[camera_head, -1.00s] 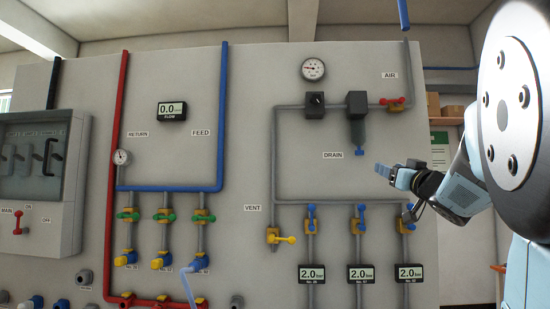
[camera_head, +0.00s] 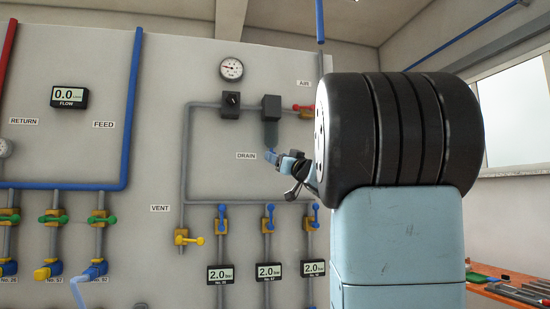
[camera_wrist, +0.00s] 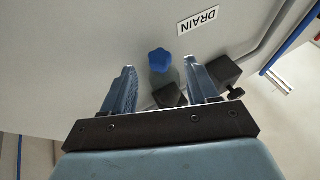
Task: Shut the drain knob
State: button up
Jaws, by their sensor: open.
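The blue drain knob (camera_wrist: 159,61) shows in the wrist view, below the grey filter body, near the upside-down DRAIN label (camera_wrist: 198,20). My gripper (camera_wrist: 160,67) is open, with one finger on each side of the knob in the picture. The knob lies about level with the fingertips, with a gap visible on both sides; I cannot tell its exact depth. In the head view, my gripper (camera_head: 270,155) is just under the filter body (camera_head: 271,134), right of the DRAIN label (camera_head: 246,156). There the knob cannot be told apart from the fingers.
A dark regulator (camera_head: 230,105) and a gauge (camera_head: 232,69) are left of the filter. A red air valve (camera_head: 303,108) is to its right. Blue-handled valves (camera_head: 270,216) and a yellow vent valve (camera_head: 188,238) are below.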

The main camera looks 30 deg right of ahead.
jog(key=shift+x, duration=1.25)
jog(key=c, duration=1)
